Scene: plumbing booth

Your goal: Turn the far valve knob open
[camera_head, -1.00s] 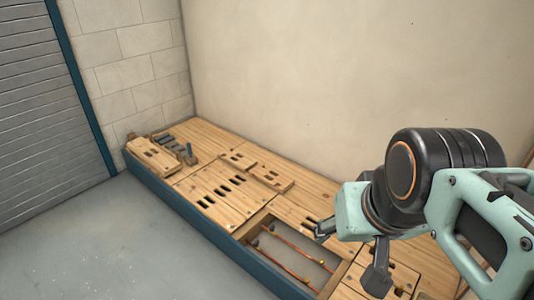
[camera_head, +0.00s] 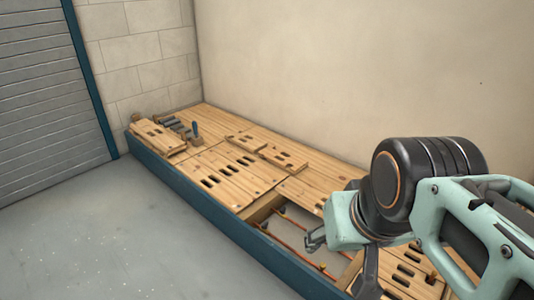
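Copper pipes (camera_head: 292,247) run in an open recess in the wooden deck. A small brass-coloured fitting (camera_head: 323,266) shows at the near part of the recess, and a smaller one (camera_head: 265,223) at its far left end. They may be valve knobs, but they are too small to tell, and so is how far either is turned. My gripper (camera_head: 309,240) hangs over the recess, between the two fittings in the picture. Its fingers look apart with nothing between them. My arm hides the right side of the recess.
The deck (camera_head: 225,178) has slotted wooden panels and a blue side edge (camera_head: 195,203). A raised panel (camera_head: 158,137) and a blue-handled tool (camera_head: 195,129) lie at its far left end. A plain wall (camera_head: 350,80) stands behind. The grey floor (camera_head: 120,225) in front is clear.

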